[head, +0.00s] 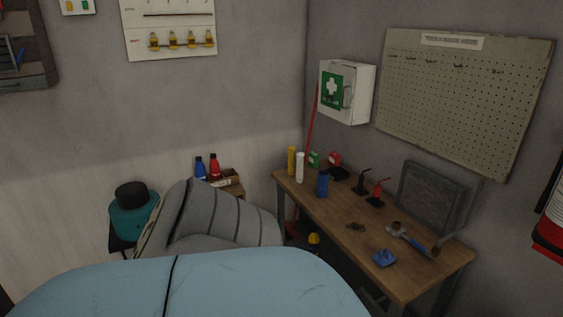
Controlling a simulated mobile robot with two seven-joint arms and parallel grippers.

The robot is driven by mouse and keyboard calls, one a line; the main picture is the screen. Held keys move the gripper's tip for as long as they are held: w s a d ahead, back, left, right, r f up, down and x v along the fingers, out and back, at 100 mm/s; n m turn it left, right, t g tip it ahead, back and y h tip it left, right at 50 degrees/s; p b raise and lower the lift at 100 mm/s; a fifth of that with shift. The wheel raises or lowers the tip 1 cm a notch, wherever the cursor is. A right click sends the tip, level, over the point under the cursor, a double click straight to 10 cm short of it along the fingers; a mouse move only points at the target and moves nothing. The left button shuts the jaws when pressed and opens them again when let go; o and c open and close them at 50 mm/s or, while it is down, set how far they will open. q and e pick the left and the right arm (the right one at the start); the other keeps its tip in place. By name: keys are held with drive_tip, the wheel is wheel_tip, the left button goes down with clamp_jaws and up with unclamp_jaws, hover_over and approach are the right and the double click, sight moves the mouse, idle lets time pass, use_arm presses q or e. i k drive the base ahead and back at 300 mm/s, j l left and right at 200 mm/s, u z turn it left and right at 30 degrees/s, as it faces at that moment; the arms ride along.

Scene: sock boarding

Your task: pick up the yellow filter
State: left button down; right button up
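A yellow cylinder (291,160) stands upright at the far left corner of the wooden workbench (405,272), just left of a white cylinder (300,168). A small yellow rounded object (314,239) sits low, left of the bench. I cannot tell for certain which of these is the yellow filter; neither has a readable label. Neither of my grippers is in view.
The bench also holds a blue canister (322,184), red and black tools (377,193), a blue item (384,258) and a grey panel (437,197). A light-blue surface (220,285) fills the foreground. A grey padded seat (215,219) stands left of the bench.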

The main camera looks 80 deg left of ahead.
sight(291, 149)
drive_tip(key=u, duration=2.5)
drive_tip(key=i+j+u, duration=0.1)
drive_tip(key=i, duration=0.65)
